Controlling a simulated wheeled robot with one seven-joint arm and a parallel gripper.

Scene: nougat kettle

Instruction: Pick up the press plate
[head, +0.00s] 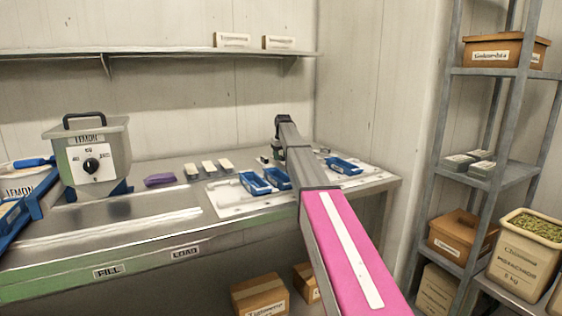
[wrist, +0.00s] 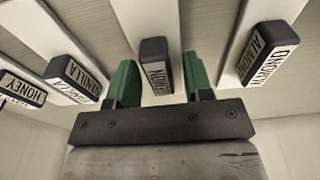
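In the wrist view, a dark block with a LEMON label (wrist: 156,67) sits between my gripper's (wrist: 160,82) two green fingers, at the end of a pale strip. I cannot be sure whether it is the press plate's handle. The fingers stand apart, one each side of the block; a gap shows on the right, and contact on the left is unclear. In the head view, my gripper (head: 279,150) is low over the back of the steel table, and my arm hides what lies beneath it.
Similar labelled blocks flank it: VANILLA (wrist: 73,76) and HONEY (wrist: 22,89) left, an almond one (wrist: 268,50) right. The steel table (head: 110,240) carries a LEMON kettle (head: 90,155), blue frames (head: 255,183) on a white board (head: 232,203), and pale bars (head: 208,167). A wall bounds the right.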

